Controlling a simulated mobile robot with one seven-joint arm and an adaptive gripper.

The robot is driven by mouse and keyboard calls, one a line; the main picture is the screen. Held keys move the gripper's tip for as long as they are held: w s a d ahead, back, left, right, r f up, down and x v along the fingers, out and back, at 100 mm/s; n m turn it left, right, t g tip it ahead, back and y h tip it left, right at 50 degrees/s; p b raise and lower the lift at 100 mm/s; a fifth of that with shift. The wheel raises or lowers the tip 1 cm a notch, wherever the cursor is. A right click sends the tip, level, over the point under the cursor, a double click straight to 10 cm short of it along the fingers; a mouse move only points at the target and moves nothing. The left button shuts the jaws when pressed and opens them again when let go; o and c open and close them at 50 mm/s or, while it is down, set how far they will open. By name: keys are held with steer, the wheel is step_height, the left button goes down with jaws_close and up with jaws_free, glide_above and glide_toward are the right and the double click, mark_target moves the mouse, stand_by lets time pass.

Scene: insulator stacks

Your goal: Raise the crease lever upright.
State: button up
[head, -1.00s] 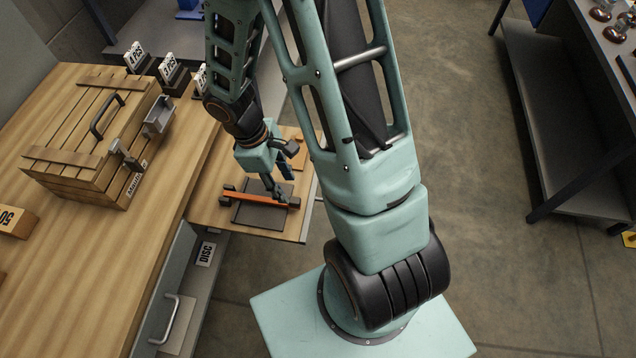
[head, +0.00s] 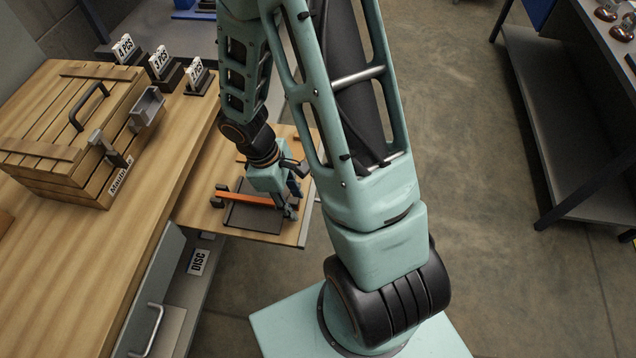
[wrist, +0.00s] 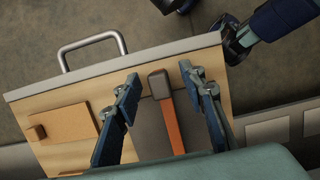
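The crease lever is an orange bar (head: 250,199) lying flat across a dark grey plate (head: 254,217) on a pull-out wooden board (head: 200,213). In the wrist view the orange bar (wrist: 173,128) ends in a dark brown block (wrist: 159,84). My gripper (wrist: 159,75) is open, with one blue-padded finger on each side of that end. A gap shows between the bar and each finger. In the head view my gripper (head: 292,206) is at the bar's right end and partly hides it.
A wooden crate (head: 70,135) stands on the bench at left, with numbered signs (head: 160,65) behind it. A tan block (wrist: 72,130) lies on the board beside the plate. A metal handle (wrist: 92,45) juts from the board's edge. Open floor lies right.

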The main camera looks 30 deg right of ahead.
steer(key=c, duration=0.9)
steer(key=shift+o, duration=0.2)
steer(key=shift+r, duration=0.1)
steer(key=shift+p+v, duration=1.1)
steer(key=shift+v, duration=0.15)
steer(key=shift+p+v, duration=1.05)
steer(key=shift+v, duration=0.25)
